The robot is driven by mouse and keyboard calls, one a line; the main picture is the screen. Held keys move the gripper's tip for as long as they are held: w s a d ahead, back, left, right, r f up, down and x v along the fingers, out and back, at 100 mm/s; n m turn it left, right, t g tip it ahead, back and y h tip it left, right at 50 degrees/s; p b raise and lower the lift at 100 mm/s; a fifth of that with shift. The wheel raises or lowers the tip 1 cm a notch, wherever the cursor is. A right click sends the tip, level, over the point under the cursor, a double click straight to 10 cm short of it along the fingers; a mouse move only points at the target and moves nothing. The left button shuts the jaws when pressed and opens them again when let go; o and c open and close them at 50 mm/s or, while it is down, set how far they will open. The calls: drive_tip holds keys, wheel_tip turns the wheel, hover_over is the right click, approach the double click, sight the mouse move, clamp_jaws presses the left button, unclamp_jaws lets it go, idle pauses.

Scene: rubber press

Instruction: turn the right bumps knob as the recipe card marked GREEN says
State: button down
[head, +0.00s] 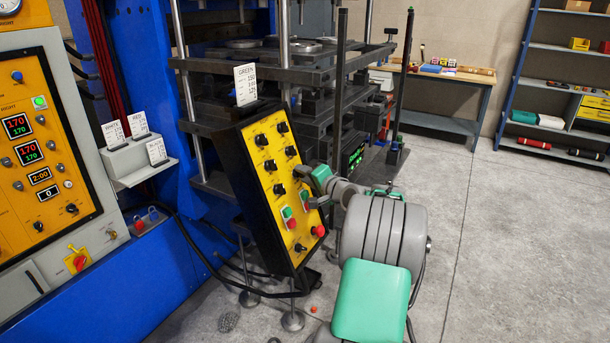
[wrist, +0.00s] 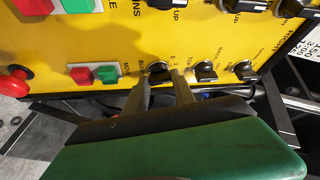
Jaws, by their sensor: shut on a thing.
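The yellow control panel (head: 262,190) stands tilted in its black housing, with two columns of black knobs. My gripper (head: 309,186) is at the right column, below its upper two knobs. In the wrist view my gripper (wrist: 163,84) has its fingers on either side of a black knob (wrist: 159,70), shut on it. The label by this knob is partly hidden; its first letter looks like B. I cannot read the knob's pointer. The GREEN card (head: 245,84) stands on top of the panel; its lower lines are too small to read surely.
Two more knobs (wrist: 206,72) sit beside the held one in the wrist view. Green and red buttons (wrist: 107,74) and a red mushroom button (head: 318,231) are close by. Other white cards (head: 139,124) stand in a grey holder at left. The floor at right is clear.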

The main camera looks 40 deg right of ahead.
drive_tip(key=c, duration=1)
unclamp_jaws()
drive_tip(key=shift+c, duration=0.2)
drive_tip(key=d+b+v, duration=0.1)
drive_tip(key=b+v, duration=0.1)
drive_tip(key=v, duration=0.5)
drive_tip(key=shift+s+a, duration=0.4)
drive_tip(key=shift+a, duration=0.1)
